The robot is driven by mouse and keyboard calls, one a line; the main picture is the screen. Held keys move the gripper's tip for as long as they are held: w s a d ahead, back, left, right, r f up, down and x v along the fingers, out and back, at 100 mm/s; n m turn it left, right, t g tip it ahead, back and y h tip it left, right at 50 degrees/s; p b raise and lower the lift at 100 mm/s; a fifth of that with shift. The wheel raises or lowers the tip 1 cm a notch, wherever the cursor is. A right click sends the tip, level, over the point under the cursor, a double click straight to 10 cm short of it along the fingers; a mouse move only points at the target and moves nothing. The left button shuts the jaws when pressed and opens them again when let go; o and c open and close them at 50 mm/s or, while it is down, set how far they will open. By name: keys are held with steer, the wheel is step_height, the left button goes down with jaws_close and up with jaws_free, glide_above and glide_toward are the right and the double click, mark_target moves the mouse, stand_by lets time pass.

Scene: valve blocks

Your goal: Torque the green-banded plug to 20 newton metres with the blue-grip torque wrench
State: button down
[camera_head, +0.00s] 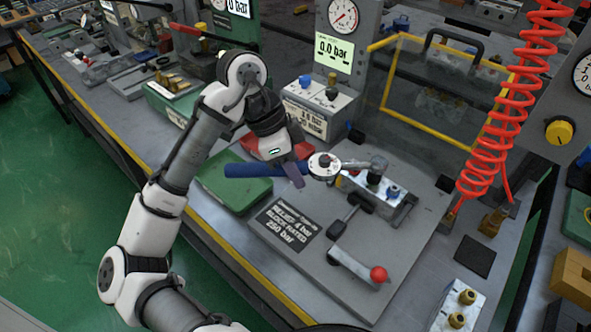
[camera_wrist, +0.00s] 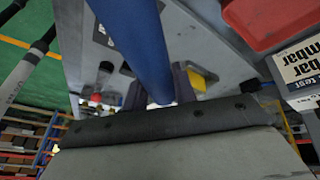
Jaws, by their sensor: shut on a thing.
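My gripper (camera_head: 292,172) is shut on the blue-grip torque wrench (camera_head: 250,171), near where the blue handle meets the dial. The wrench lies roughly level, with its round dial in the middle and its head at the right end. The head is over the metal valve block (camera_head: 404,210), above a dark fitting; I cannot tell whether it is seated. A blue-topped fitting (camera_head: 393,191) shows beside it. I cannot make out a green band on any plug. In the wrist view the blue handle (camera_wrist: 140,45) runs between my fingers (camera_wrist: 160,88).
A green tray (camera_head: 235,188) lies under the handle. A red-knobbed clamp lever (camera_head: 378,273) and a rating plate (camera_head: 283,226) are in front of the block. A yellow-framed guard (camera_head: 412,128) stands behind, and a red coiled hose (camera_head: 490,150) hangs right. The display (camera_head: 333,50) reads 0.0 bar.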

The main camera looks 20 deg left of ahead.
steer(key=shift+w+a+m, duration=0.15)
steer(key=shift+w+m, duration=0.25)
steer(key=shift+w, duration=0.05)
steer(key=shift+w+a+m+g+p, duration=0.15)
steer(key=shift+w+m+g+p, duration=0.15)
steer(key=shift+w+m+p, duration=0.3)
steer(key=shift+w+a+m+g+p, duration=0.15)
steer(key=shift+w+m+g+p, duration=0.2)
steer(key=shift+w, duration=0.3)
steer(key=shift+r, duration=0.1)
steer(key=shift+w, duration=0.2)
steer(key=shift+s+d+n+t+p, duration=0.15)
steer(key=shift+s+n+t+p, duration=0.1)
steer(key=shift+s+n, duration=0.3)
steer(key=shift+s+d+n+t+p, duration=0.1)
steer(key=shift+s+n+t+p, duration=0.15)
steer(key=shift+s, duration=0.45)
steer(key=shift+r, duration=0.15)
